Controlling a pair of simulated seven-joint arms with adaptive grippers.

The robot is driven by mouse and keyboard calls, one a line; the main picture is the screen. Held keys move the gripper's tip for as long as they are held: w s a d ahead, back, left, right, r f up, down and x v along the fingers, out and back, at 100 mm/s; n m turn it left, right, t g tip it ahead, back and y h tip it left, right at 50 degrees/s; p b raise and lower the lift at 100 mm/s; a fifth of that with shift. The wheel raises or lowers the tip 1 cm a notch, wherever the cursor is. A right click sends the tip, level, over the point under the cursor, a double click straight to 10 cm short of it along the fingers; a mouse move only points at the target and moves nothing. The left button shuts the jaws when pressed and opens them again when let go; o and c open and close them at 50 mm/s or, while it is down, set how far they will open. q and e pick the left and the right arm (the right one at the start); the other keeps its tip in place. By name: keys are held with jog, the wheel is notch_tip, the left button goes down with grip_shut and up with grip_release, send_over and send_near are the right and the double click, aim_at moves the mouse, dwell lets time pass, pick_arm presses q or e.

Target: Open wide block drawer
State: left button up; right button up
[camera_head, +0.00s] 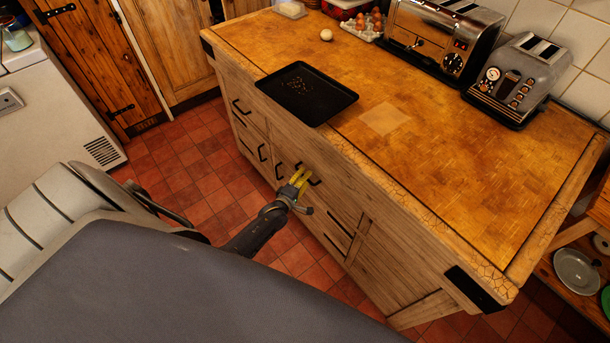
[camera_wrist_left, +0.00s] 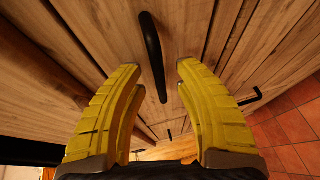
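The wooden block (camera_head: 400,255) is a free-standing cabinet with drawers and black bar handles on its front. My left gripper (camera_head: 301,177), with yellow fingers, is at the front of the block by a black handle (camera_head: 315,182). In the left wrist view the gripper (camera_wrist_left: 158,68) is open. A black handle (camera_wrist_left: 152,55) lies between its two fingers, with a gap on each side. The drawer front (camera_wrist_left: 110,30) behind that handle looks flush with the wood around it. My right gripper is not in view.
On the block top are a black tray (camera_head: 335,98), an egg carton (camera_head: 362,28), a white ball-like item (camera_head: 326,35) and two toasters (camera_head: 442,38) (camera_head: 520,77). Red floor tiles (camera_head: 205,165) lie clear in front of the block. A white appliance (camera_head: 60,115) stands at left.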

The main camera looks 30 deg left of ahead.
pick_arm(q)
jog(key=shift+w, duration=0.4)
grip_shut()
dwell(0.4)
